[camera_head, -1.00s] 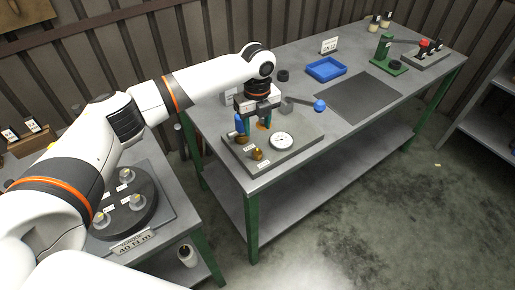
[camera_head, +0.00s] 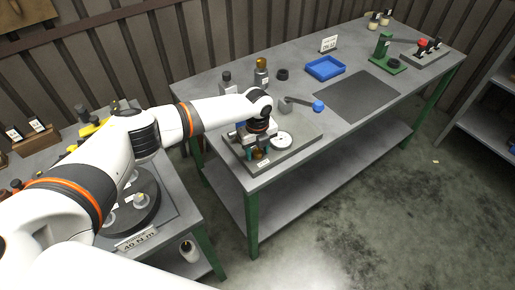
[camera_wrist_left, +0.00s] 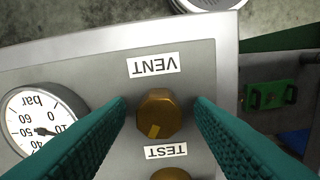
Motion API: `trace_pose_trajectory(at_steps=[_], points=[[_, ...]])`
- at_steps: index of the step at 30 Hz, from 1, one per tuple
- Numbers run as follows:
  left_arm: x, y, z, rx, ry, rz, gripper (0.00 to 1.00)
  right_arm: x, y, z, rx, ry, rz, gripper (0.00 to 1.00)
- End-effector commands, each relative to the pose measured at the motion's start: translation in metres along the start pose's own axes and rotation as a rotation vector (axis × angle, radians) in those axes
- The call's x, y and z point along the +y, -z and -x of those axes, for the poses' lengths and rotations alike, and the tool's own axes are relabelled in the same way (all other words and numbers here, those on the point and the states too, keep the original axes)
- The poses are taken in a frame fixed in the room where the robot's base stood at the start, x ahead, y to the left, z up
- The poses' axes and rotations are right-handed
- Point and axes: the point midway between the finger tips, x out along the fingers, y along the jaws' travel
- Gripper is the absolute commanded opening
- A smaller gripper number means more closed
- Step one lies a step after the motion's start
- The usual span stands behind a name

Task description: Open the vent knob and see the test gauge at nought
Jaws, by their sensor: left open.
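The brass vent knob (camera_wrist_left: 158,115) is in the left wrist view, between the VENT label (camera_wrist_left: 153,65) and the TEST label (camera_wrist_left: 165,151). My left gripper (camera_wrist_left: 160,103) is open, with one teal finger on each side of the knob and a gap on both sides. A second brass knob (camera_wrist_left: 170,174) is cut off at the bottom edge. The test gauge (camera_wrist_left: 28,118) is at left, partly hidden by a finger; its needle seems to lie near 10. In the head view my left gripper (camera_head: 258,153) is low over the panel, beside the gauge (camera_head: 281,140). My right gripper is not in view.
The grey panel (camera_head: 310,131) lies on the bench's near left end. A lever with a blue knob (camera_head: 318,106) is behind the gauge. A blue tray (camera_head: 326,68), a dark mat (camera_head: 358,97) and a green press (camera_head: 383,46) are farther along. Bottles (camera_head: 261,72) stand at the back.

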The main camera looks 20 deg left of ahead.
Motion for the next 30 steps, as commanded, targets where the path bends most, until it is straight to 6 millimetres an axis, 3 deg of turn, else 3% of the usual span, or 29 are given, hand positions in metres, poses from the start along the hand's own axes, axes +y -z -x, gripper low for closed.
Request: trace_pose_trajectory(at_steps=[1, 9, 20, 30], points=[[0.000, 0.000, 0.000, 0.000, 0.000, 0.000, 0.44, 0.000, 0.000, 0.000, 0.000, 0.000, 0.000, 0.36], [0.000, 0.000, 0.001, 0.000, 0.000, 0.000, 0.04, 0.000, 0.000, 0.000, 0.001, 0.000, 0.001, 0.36], [0.001, -0.001, 0.002, -0.001, -0.001, 0.068, 0.04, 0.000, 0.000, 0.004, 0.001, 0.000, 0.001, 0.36], [0.000, -0.001, 0.002, -0.002, -0.001, 0.327, 0.04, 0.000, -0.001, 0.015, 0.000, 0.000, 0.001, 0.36]])
